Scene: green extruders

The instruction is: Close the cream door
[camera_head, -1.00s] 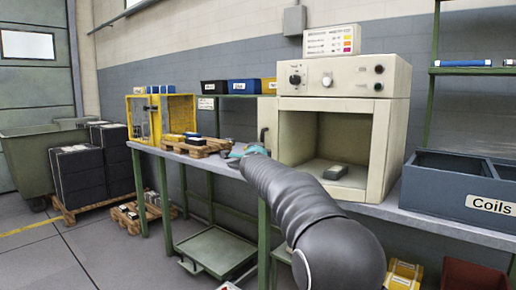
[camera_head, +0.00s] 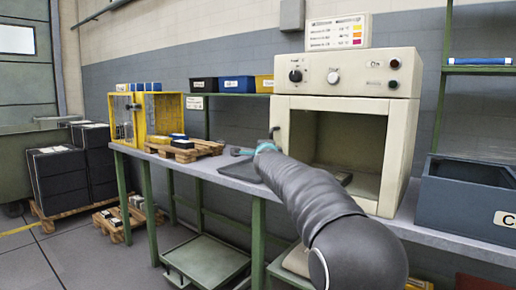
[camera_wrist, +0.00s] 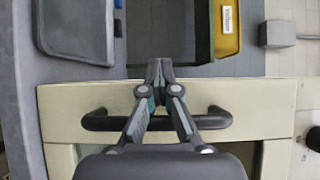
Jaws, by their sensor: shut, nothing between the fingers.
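The cream oven (camera_head: 345,78) stands on the bench with its front opening uncovered. Its cream door (camera_head: 281,122) stands open at the left side, seen nearly edge-on, with a dark handle (camera_head: 274,132). In the wrist view the cream door (camera_wrist: 80,150) spans the frame, with its dark bar handle (camera_wrist: 98,121) across it. My gripper (camera_wrist: 160,68) is shut and empty. Its fingers cross over the handle in that view, with the tips near the door's edge; contact is unclear. In the head view my gripper (camera_head: 265,148) is small and partly hidden by my arm.
A grey block (camera_head: 335,175) lies inside the oven, partly hidden by my arm. A blue-grey bin (camera_head: 455,205) sits right of the oven. A small pallet with blocks (camera_head: 185,150) and a yellow frame (camera_head: 145,118) stand left on the grey bench (camera_head: 222,177).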

